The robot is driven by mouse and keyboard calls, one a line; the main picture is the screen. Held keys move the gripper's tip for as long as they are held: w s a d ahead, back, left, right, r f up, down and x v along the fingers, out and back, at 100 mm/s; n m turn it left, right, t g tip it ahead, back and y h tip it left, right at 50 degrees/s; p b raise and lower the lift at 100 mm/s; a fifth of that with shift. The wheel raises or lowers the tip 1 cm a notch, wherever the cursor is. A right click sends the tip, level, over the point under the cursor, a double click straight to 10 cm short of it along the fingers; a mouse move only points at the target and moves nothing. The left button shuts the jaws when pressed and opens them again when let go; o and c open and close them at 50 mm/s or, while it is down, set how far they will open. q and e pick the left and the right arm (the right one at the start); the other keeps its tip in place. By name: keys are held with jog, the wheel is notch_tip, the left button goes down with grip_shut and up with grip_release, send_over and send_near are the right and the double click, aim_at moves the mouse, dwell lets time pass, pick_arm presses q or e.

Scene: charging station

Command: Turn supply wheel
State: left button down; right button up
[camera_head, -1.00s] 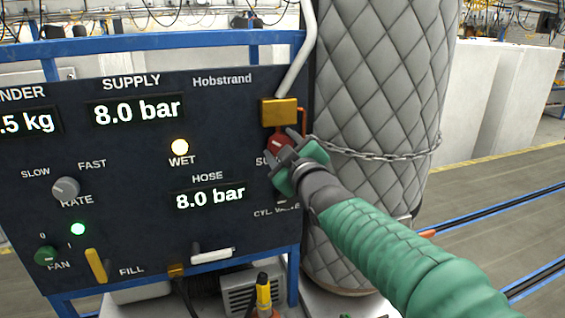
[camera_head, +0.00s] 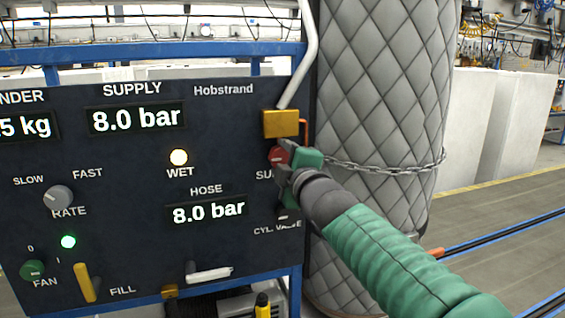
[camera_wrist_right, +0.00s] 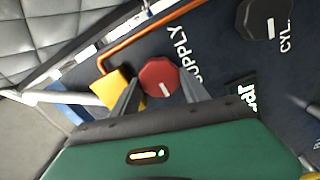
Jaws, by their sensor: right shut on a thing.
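The supply wheel is a red knob (camera_head: 278,156) with a white mark, on the right side of the dark panel under a yellow block. In the right wrist view the red wheel (camera_wrist_right: 160,78) sits between the two grey fingers, beside the SUPPLY lettering. My right gripper (camera_head: 281,160) is shut on the wheel; its hand and arm hide part of the SUPPLY label in the head view. It also shows in the right wrist view (camera_wrist_right: 160,86). My left gripper is not in view.
The yellow block (camera_head: 281,123) and its pipe are just above the wheel. A black cylinder valve knob (camera_wrist_right: 265,18) is close by. A quilted grey tank (camera_head: 375,100) with a chain (camera_head: 390,165) stands right of the panel. The supply display (camera_head: 136,118) reads 8.0 bar.

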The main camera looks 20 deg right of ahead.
jog(key=shift+f, duration=0.15)
jog(key=o, duration=1.2)
jog(key=shift+w, duration=0.1)
jog(key=shift+o, duration=0.9)
jog(key=shift+w+d, duration=0.1)
jog(key=shift+w, duration=0.15)
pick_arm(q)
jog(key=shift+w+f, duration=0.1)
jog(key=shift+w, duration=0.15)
